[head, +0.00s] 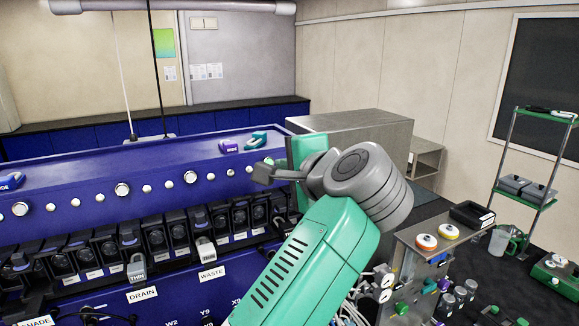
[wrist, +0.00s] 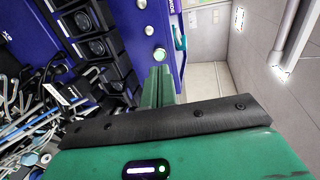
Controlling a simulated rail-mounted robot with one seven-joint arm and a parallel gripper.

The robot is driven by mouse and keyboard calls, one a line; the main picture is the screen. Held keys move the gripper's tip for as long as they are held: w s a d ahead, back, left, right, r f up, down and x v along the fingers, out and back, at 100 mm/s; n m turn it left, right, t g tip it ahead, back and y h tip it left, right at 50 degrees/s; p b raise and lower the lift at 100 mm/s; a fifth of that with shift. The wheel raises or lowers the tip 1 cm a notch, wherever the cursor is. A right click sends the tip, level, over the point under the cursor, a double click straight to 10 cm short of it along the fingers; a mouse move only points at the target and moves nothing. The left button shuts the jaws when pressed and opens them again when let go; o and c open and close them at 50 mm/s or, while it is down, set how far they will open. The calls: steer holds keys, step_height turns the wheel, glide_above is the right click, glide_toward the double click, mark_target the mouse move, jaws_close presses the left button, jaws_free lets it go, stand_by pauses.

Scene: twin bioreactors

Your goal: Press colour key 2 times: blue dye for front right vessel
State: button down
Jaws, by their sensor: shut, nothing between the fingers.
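My gripper (wrist: 159,72) shows in the wrist view as two green fingers pressed together, with nothing between them. Their tips are close to a pale round button (wrist: 159,55) on the blue console face; I cannot tell whether they touch it. In the head view my green gripper body is at the right end of the blue console (head: 90,172), and its fingertips cannot be made out. A row of round buttons, such as this large pale one (head: 190,176), runs along the console. I cannot tell which is the blue dye key. The front right vessel cannot be identified.
Black switch modules (head: 155,238) line the console below the buttons. Grey padlock-like tags (head: 136,268) hang near DRAIN and WASTE labels. A cluttered cart (head: 405,255) stands at the right.

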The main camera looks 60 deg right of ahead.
mark_target(269, 162)
steer(key=shift+p+x, duration=0.3)
steer(key=shift+x, duration=1.2)
steer(key=shift+w, duration=0.1)
steer(key=shift+p+x, duration=0.35)
steer(key=shift+x, duration=1)
steer(key=shift+v, duration=1.4)
steer(key=v, duration=0.6)
